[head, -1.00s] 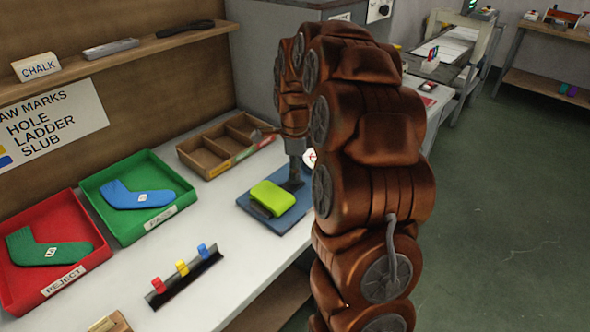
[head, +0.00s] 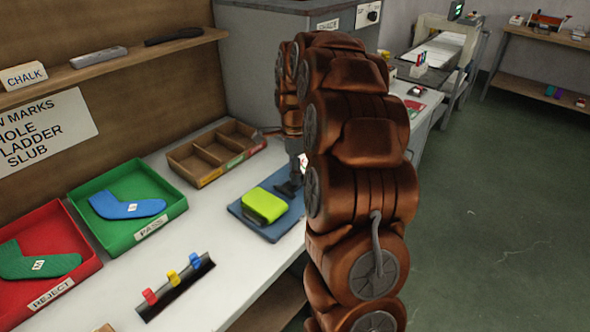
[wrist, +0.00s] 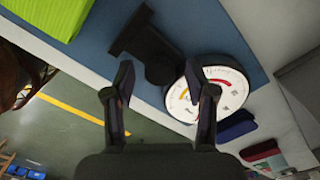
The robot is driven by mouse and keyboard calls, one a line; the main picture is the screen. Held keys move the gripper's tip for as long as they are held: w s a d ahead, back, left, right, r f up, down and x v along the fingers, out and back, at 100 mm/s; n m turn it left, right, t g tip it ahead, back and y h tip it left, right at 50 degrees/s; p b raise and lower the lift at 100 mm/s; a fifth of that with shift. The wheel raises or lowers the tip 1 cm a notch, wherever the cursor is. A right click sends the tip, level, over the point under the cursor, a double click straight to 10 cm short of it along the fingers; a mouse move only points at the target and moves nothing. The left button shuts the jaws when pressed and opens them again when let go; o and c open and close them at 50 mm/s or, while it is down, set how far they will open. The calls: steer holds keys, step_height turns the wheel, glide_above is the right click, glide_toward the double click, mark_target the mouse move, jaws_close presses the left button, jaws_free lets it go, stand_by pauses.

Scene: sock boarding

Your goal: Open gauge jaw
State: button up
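The gauge has a round white dial (wrist: 222,82) with coloured marks and a black body (wrist: 148,45) at its side. It stands at the edge of a blue mat (head: 244,213), which also shows in the wrist view (wrist: 92,42). In the head view, my arm hides most of the gauge. My gripper (wrist: 163,90) is open, its two fingers apart. Whether either touches, I cannot tell.
A green PASS tray (head: 178,209) holds a blue sock, and a red REJECT tray (head: 88,263) holds a green sock. A divided wooden box (head: 185,165) stands behind the mat. A rack with coloured clips (head: 176,285) is at the front. The floor right is mostly clear.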

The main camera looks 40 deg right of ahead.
step_height(320, 180, up, 12)
stand_by(0.9)
stand_by(0.5)
steer(key=s+a+r+n+p, duration=0.2)
steer(key=s+a+n, duration=0.4)
steer(key=a, duration=0.2)
steer(key=s+a+r+n+p, duration=0.1)
steer(key=s+a+n+p, duration=0.2)
steer(key=s+a+n, duration=0.45)
steer(key=s+a+f+n+g+p, duration=0.1)
steer(key=s+a+n, duration=0.3)
steer(key=s, duration=0.5)
steer(key=s+a+f+n+p, duration=0.2)
steer(key=s+a+n+p, duration=0.1)
steer(key=s+a+n, duration=0.2)
steer(key=s+n, duration=0.2)
steer(key=s, duration=0.2)
steer(key=shift+g, duration=0.4)
steer(key=shift+d, duration=0.15)
